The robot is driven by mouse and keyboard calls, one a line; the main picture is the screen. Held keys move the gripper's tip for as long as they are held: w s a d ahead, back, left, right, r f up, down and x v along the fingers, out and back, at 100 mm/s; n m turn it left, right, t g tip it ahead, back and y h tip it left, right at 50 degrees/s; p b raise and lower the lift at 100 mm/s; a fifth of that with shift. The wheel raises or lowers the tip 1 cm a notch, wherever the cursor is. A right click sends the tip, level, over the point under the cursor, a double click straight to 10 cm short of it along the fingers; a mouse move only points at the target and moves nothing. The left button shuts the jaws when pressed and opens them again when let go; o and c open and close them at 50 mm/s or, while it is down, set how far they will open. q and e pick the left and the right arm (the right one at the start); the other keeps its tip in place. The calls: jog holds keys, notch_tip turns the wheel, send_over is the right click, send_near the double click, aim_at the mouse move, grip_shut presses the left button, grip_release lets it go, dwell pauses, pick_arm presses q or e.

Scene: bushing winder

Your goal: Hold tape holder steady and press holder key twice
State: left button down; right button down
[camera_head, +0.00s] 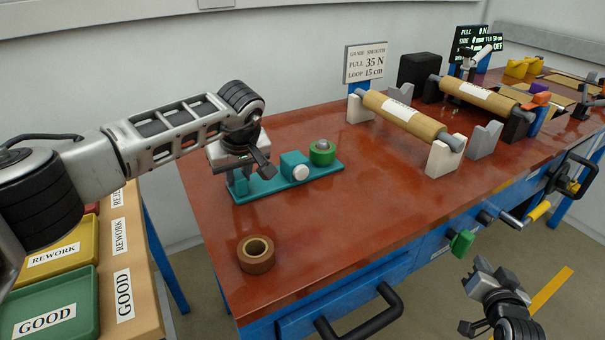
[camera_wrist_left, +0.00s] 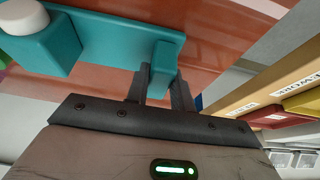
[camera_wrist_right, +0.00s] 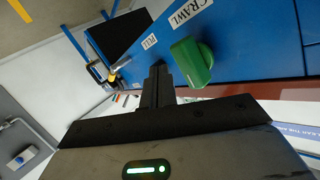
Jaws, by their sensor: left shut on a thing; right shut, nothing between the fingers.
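The teal tape holder (camera_head: 316,169) lies on the red-brown bench top near its left end. A teal block with a round white key (camera_head: 300,173) on its front stands on the base, and a green tape roll (camera_head: 322,153) sits behind it. My left gripper (camera_head: 262,168) is shut on a small teal post (camera_wrist_left: 165,62) at the holder's left end. The white key also shows in the left wrist view (camera_wrist_left: 24,16), apart from the fingers. My right gripper (camera_head: 481,267) is shut and empty, in front of the bench and well away from the holder.
A green knob (camera_head: 461,243) on the blue bench front is close to my right fingertips. A brown tape roll (camera_head: 256,254) sits at the bench's front left. Wound rollers on stands (camera_head: 402,114) fill the back right. Mid-bench is clear. Labelled trays (camera_head: 60,300) stand left.

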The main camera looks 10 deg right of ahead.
jog(key=w+d+r+m+t+h, duration=0.1)
jog(key=w+d+r+m+h, duration=0.15)
jog(key=d+r, duration=0.4)
jog(key=w+d+r+m+t+h, duration=0.15)
jog(key=d+r+m, duration=0.25)
jog(key=r, duration=0.6)
jog(key=w+d+r+m+t+h, duration=0.1)
jog(key=d+r+m+h, duration=0.2)
jog(key=d+r, duration=0.35)
jog(key=w+a+r+t+y, duration=0.2)
jog(key=w+a+r+y, duration=0.2)
jog(key=a+r, duration=0.25)
jog(key=w+a+f+n+g+y, duration=0.25)
jog(key=a+y, duration=0.35)
jog(key=a, duration=0.5)
jog(key=w+a+f+n+g+y, duration=0.15)
jog(key=w+a+n+y, duration=0.35)
jog(key=a, duration=0.7)
jog(key=s+a+f+n+g+y, duration=0.1)
jog(key=s+a+f+g, duration=0.2)
jog(key=a, duration=0.3)
jog(key=s+a+f+n+g+y, duration=0.1)
jog(key=s+a+f+g, duration=0.1)
jog(key=a, duration=0.4)
jog(key=s+a+f+n+g+y, duration=0.1)
jog(key=s+a+f+g+y, duration=0.1)
jog(key=a+f, duration=0.4)
jog(key=shift+s+a+g, duration=0.15)
jog(key=shift+s+g, duration=0.7)
jog(key=shift+s, duration=0.4)
